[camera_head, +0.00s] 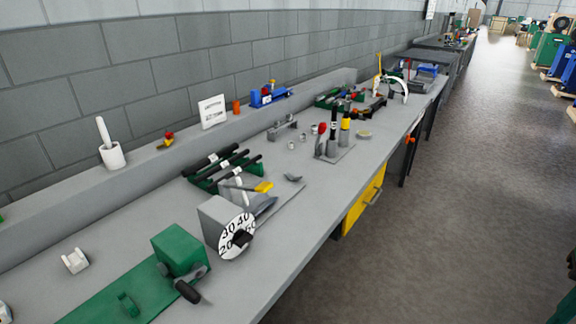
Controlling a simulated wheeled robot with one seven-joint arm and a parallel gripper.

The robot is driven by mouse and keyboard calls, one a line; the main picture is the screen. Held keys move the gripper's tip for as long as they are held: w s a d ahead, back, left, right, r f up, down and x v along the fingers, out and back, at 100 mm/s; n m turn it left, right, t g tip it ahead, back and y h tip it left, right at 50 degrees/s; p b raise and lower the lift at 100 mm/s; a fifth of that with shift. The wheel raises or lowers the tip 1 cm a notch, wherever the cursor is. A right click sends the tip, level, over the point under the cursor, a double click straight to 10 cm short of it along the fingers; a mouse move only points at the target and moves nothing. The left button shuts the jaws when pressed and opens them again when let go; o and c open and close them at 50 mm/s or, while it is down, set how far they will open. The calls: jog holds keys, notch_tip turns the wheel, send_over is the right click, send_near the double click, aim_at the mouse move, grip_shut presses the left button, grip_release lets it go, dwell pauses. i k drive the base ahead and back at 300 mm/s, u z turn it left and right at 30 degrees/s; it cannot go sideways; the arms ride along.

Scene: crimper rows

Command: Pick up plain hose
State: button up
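Several dark hose-like rods lie side by side across a green rack (203,184) on the workbench. One of the black rods (232,173) lies slanted along the rack, with pale bands near the rods' middles. I cannot tell which of them, if any, is the plain hose. A second green rack (325,101) with dark rods stands farther along the bench. My gripper is not in this view, so its state does not show.
The grey workbench (330,180) runs along a block wall. Near the rack stand a grey machine with a numbered dial (236,236), a green clamp device (178,248) and a stand with upright tools (333,150). A yellow drawer (364,199) is below.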

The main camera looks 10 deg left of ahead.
aim_at(239, 169)
jog(key=z, duration=1.5)
jog(key=i, duration=1.8)
jog(key=u, duration=3.35)
jog(key=i, duration=0.15)
jog(key=u, duration=0.35)
